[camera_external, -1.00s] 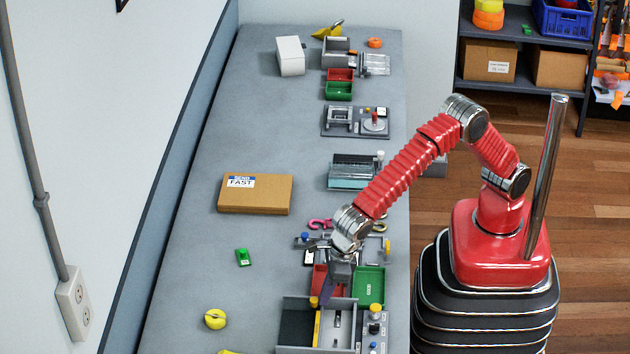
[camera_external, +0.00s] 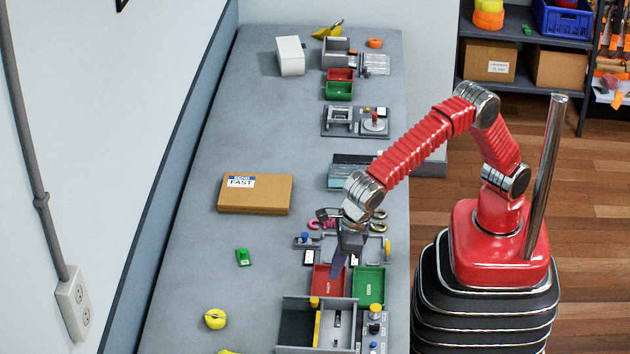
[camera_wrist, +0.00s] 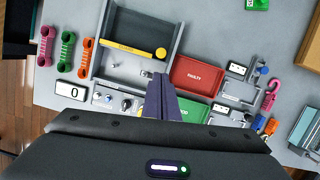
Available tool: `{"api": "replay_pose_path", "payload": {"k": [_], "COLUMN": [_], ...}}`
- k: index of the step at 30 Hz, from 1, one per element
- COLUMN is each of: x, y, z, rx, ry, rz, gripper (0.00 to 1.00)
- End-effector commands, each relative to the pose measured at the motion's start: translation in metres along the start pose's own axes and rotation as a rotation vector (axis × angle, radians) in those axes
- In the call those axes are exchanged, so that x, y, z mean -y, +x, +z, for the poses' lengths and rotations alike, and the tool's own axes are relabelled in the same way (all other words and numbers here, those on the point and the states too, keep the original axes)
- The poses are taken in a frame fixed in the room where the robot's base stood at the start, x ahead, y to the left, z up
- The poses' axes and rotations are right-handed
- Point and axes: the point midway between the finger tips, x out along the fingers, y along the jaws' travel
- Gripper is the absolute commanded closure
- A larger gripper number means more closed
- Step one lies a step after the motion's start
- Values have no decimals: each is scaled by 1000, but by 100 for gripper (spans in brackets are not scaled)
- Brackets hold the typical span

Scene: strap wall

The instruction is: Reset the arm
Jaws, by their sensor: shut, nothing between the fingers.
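My gripper (camera_external: 340,264) is shut and empty, pointing down above the red tray (camera_external: 322,281) near the front of the bench. In the wrist view, my gripper's purple fingers (camera_wrist: 161,80) are together, between the grey divided box (camera_wrist: 119,66) and the red tray marked "FAULTY" (camera_wrist: 197,75). The green tray (camera_external: 369,285) lies beside the red one in the external view; in the wrist view it is partly hidden behind my gripper. My red arm reaches over the bench from the right.
The grey box (camera_external: 288,348) and a control panel (camera_external: 374,330) stand at the front. Hooks and small fixtures lie just behind the trays. A cardboard box (camera_external: 255,195), a green part (camera_external: 243,257) and a yellow part (camera_external: 215,319) lie left. The bench (camera_external: 200,255) around them is clear.

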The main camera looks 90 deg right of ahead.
Motion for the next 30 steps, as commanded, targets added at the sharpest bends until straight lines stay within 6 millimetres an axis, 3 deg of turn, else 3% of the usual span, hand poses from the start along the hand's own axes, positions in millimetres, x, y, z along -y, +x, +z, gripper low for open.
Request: {"api": "replay_pose_path", "payload": {"k": [17,23,30], "x": [0,-2,5], "y": [0,2,24], "z": [0,0,-22], "rx": [0,1,-37], "ry": [57,273,612], "rz": [0,7,-16], "gripper": [100,100,100]}}
